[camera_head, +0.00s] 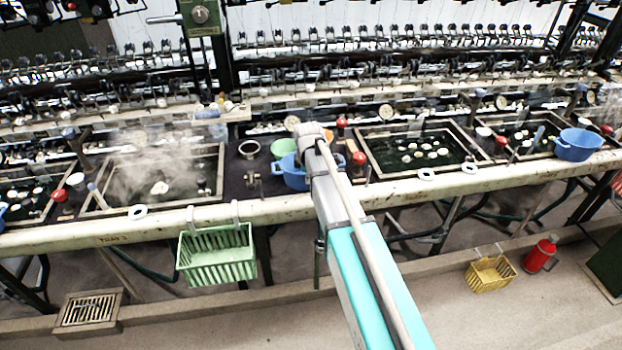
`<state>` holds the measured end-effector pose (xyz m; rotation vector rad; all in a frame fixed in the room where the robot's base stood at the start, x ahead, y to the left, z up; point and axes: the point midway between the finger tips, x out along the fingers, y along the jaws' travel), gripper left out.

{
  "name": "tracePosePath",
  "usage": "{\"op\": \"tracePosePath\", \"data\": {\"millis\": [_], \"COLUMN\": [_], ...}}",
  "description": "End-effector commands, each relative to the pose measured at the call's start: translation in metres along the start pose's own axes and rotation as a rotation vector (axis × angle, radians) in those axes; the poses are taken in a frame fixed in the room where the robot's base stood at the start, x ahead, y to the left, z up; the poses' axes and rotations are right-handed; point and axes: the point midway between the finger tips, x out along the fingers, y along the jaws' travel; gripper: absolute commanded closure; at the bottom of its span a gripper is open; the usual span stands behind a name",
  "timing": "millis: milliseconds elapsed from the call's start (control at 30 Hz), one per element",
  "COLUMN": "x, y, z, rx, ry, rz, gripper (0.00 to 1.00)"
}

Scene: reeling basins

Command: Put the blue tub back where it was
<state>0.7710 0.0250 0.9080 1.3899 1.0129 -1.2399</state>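A blue tub (288,174) sits on the dark bench between two basins, near the middle of the picture. My arm crosses in front of it and hides its right part. A second blue tub (577,146) stands at the right, on or just behind the pale front rail; nothing of mine is near it. My wrist (310,136) is above and just behind the middle tub in the picture. My gripper's fingers are hidden by my arm, so I cannot tell whether they touch the tub or are open.
Steaming basins (218,187) and dark water basins (468,157) flank the middle tub. A green basket (217,256) hangs on the front rail (400,190). A yellow basket (490,274) and red flask (541,254) are low at right.

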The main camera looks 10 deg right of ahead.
Motion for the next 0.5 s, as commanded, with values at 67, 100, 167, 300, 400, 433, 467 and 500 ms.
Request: {"op": "tracePosePath", "data": {"millis": [67, 100, 167, 300, 400, 433, 467, 500], "x": [0.0009, 0.0020, 0.0037, 0.0026, 0.0026, 0.0026, 0.0026, 0.0026], "y": [-0.0001, -0.0003, -0.0005, -0.0004, -0.0004, -0.0004, -0.0004, -0.0004], "z": [-0.0001, -0.0001, -0.0002, -0.0003, -0.0003, -0.0003, -0.0003, -0.0003], "rx": [0.000, 0.000, 0.000, 0.000, 0.000, 0.000, 0.000, -0.001], "ry": [0.000, 0.000, 0.000, 0.000, 0.000, 0.000, 0.000, 0.000], "rz": [0.000, 0.000, 0.000, 0.000, 0.000, 0.000, 0.000, 0.000], "gripper": [1.00, 1.00, 1.00, 0.74, 0.57, 0.57, 0.57, 0.57]}}
